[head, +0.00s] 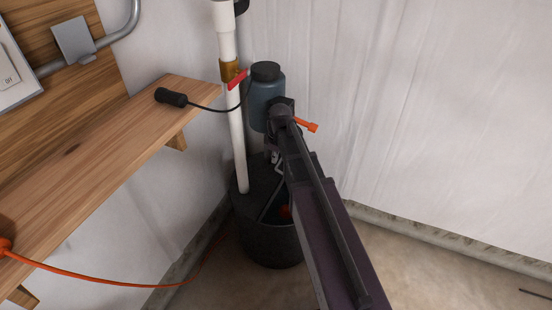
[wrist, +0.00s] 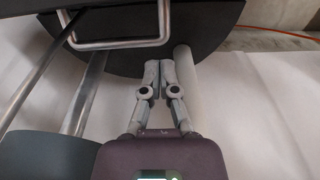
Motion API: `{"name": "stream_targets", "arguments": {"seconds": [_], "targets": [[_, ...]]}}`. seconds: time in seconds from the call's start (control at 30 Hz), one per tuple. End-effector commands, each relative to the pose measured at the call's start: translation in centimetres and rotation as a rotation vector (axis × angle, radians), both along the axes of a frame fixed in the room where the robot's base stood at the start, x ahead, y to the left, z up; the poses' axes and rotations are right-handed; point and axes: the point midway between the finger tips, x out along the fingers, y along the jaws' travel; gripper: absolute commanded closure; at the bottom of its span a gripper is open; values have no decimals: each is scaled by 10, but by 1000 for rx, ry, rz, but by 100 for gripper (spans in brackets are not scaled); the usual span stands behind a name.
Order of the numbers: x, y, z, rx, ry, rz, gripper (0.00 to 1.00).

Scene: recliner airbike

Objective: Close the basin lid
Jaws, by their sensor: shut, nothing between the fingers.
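The black basin (head: 268,248) stands on the floor in the corner. Its top is partly open, and a dark inside with a bit of red shows beside my arm. A dark lid panel with a curved edge (wrist: 212,14) fills the top of the wrist view and bears a square metal handle (wrist: 118,44). My arm hides much of the lid in the head view. My gripper (head: 273,157) is above the back of the basin, in front of the blue bottle. Its fingertips (wrist: 158,66) are together and empty, close to the panel's edge; contact cannot be told.
A white pipe (head: 236,135) with a red-handled valve (head: 237,80) rises by the basin. A blue bottle (head: 263,100) with a black cap is behind the gripper. A wooden shelf (head: 110,150) juts in at left; an orange cord (head: 100,279) hangs below.

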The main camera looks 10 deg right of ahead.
Motion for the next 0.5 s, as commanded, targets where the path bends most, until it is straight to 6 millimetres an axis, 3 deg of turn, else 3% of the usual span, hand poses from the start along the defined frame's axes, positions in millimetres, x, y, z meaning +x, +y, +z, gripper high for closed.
{"name": "stream_targets", "arguments": {"seconds": [0.07,0.3,0.5], "targets": [[-2,-2,-9,0,0,-1,100],[-18,-23,-15,0,0,-1,100],[-22,-29,-17,0,0,1,100]]}}
